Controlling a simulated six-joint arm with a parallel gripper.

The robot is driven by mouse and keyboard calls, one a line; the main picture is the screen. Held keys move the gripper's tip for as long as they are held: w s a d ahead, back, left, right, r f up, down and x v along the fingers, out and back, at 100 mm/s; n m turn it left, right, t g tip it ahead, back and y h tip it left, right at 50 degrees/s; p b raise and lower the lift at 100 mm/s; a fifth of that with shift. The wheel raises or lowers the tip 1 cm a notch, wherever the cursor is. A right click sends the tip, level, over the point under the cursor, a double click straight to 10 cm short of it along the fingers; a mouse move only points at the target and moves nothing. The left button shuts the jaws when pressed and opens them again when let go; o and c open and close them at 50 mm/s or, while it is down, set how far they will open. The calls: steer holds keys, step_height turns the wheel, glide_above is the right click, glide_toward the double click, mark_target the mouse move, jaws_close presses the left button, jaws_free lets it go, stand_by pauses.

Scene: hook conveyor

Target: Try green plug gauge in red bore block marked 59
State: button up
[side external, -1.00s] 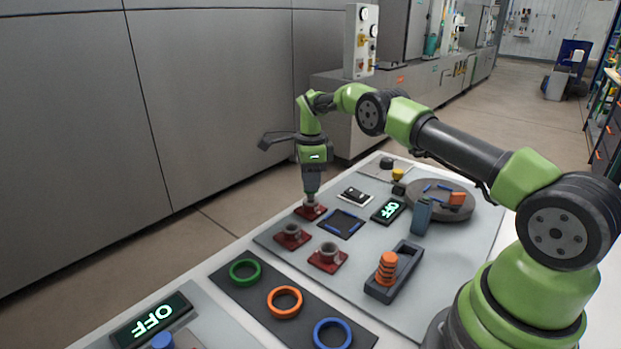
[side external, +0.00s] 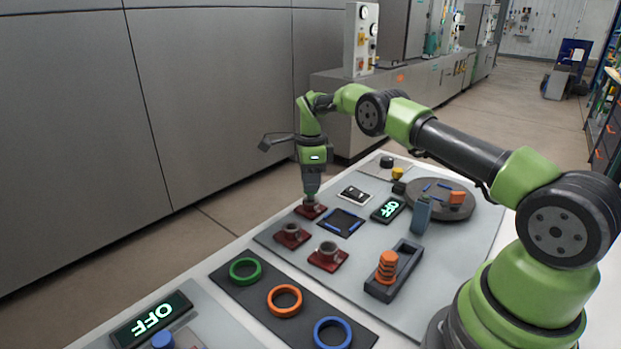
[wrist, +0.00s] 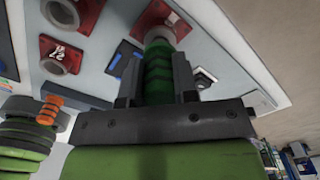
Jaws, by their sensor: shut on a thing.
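In the wrist view my gripper (wrist: 158,88) is shut on the green plug gauge (wrist: 158,70), a ribbed green cylinder. Its far end is at the grey collar of a red bore block (wrist: 150,18) and appears to be inside it; the depth is hidden. In the side view my gripper (side external: 311,194) points straight down over this block (side external: 314,213), the farthest of three. The other red blocks (side external: 291,238) (side external: 328,260) stand nearer the camera. One block in the wrist view (wrist: 62,60) bears a white number that may be 12. The marking on the block at the gauge is unreadable.
A dark square tray with blue strips (side external: 341,223) lies right beside the block. An orange ribbed gauge (side external: 387,268) stands in a dark holder (side external: 408,262).

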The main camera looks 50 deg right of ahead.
steer(key=shift+f, duration=0.45)
stand_by(1.6)
steer(key=shift+r, duration=0.1)
steer(key=shift+r, duration=3)
